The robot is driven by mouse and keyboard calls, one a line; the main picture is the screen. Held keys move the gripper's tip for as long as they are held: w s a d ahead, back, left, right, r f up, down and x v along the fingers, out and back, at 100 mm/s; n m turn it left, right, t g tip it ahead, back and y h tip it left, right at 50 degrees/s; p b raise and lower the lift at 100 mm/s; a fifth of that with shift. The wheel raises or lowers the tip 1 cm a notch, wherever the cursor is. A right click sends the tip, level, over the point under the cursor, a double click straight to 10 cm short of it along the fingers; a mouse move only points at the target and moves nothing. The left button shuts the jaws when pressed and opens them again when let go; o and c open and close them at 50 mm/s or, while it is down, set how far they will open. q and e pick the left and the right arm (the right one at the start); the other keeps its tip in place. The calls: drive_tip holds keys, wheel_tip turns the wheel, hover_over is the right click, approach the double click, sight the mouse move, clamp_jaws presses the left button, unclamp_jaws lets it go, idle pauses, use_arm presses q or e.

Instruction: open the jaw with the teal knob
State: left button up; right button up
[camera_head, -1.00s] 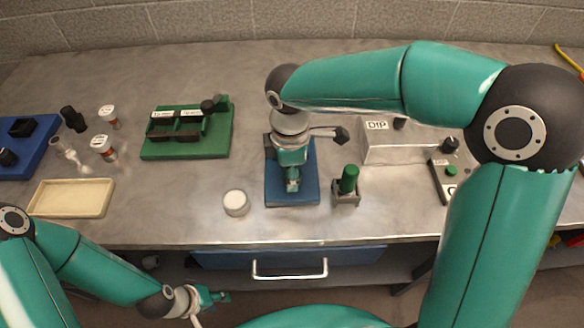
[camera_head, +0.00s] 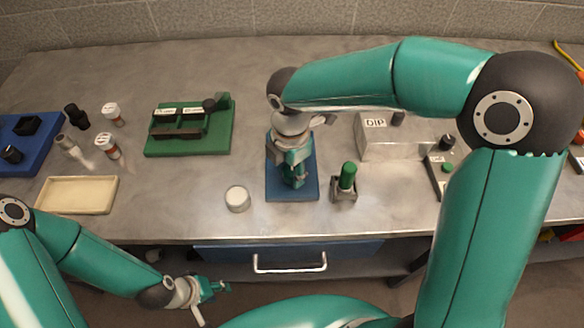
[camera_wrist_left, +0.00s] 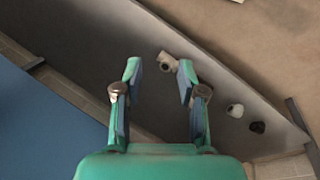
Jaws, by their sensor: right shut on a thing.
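The blue base plate (camera_head: 305,193) stands near the middle front of the table. My right gripper (camera_head: 295,178) points down over it from above and is shut on what seems to be the teal knob. The gripper and wrist hide the knob and most of the jaw, so I cannot tell how far the jaw stands open. My left gripper (camera_head: 216,287) is low in front of the table's front edge. The left wrist view shows this gripper (camera_wrist_left: 158,75) open, with nothing between its fingers.
A grey block with a green knob (camera_head: 347,176) stands close right of the plate, and a round white piece (camera_head: 237,198) stands left.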

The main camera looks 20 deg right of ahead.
sight(291, 171)
drive_tip(key=o, duration=1.1)
drive_tip(key=shift+o, duration=0.2)
wheel_tip(291, 171, up, 12)
drive_tip(key=shift+f, duration=0.1)
idle(0.3)
